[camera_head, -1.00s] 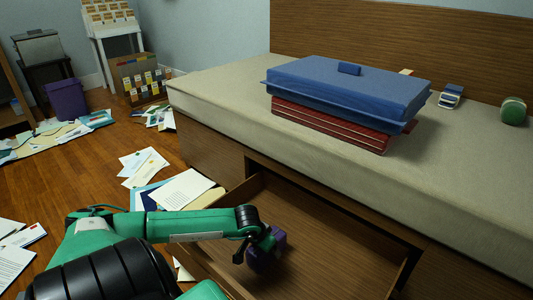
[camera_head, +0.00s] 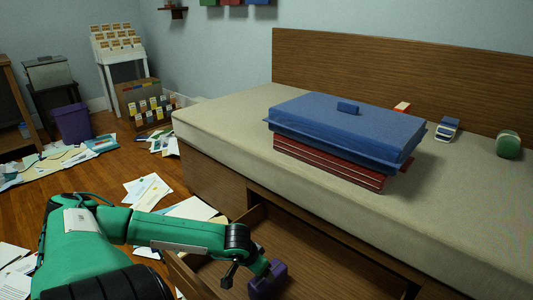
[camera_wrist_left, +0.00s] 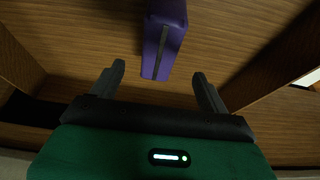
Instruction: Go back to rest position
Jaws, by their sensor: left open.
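My left arm reaches in from the left, over the open drawer under the bed. My left gripper (camera_head: 248,273) is open and empty above the drawer. A small purple case-like object (camera_head: 267,282) with a dark stripe sits in the drawer, close to the gripper. In the left wrist view, the gripper's two fingers (camera_wrist_left: 159,72) are spread wide, and the purple object (camera_wrist_left: 165,35) lies past the fingertips, apart from them. My right gripper is not in view.
The wooden drawer (camera_head: 325,250) stands open below the bed (camera_head: 225,118). A blue case (camera_head: 345,122) lies on red items (camera_head: 325,163) on the bed. Papers (camera_head: 147,193) litter the floor. A purple bin (camera_head: 73,122) and cardboard box (camera_head: 143,103) stand at the back left.

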